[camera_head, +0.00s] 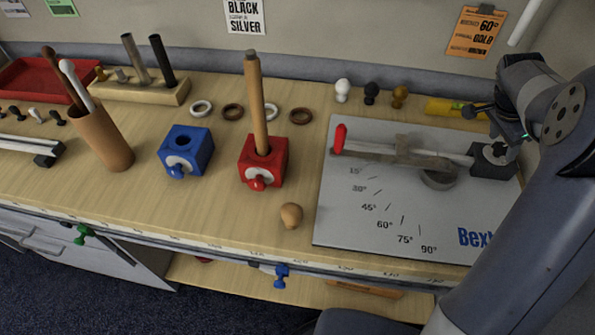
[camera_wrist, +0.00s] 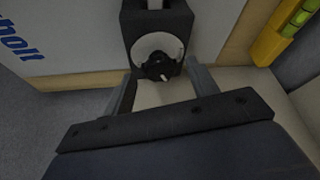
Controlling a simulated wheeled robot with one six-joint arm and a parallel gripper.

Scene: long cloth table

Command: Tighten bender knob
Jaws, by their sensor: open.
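The bender is fixed on a grey angle-marked board (camera_head: 350,215) at the right of the table, with a long bar and a red-tipped handle (camera_head: 339,139). Its dark end block (camera_head: 493,162) stands at the board's right side and also shows in the wrist view (camera_wrist: 137,22). The small dark bender knob (camera_wrist: 158,67), with a pale pin, sits before a white round face on that block. My gripper (camera_wrist: 161,72) is open, with one finger on each side of the knob. I cannot tell whether either finger touches it. In the head view my wrist partly hides this area.
A yellow level (camera_head: 449,108) lies behind the board, close to my wrist. A red block (camera_head: 264,172) holding a wooden rod and a blue block (camera_head: 186,150) stand to the left. A wooden knob (camera_head: 291,215) lies near the front edge.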

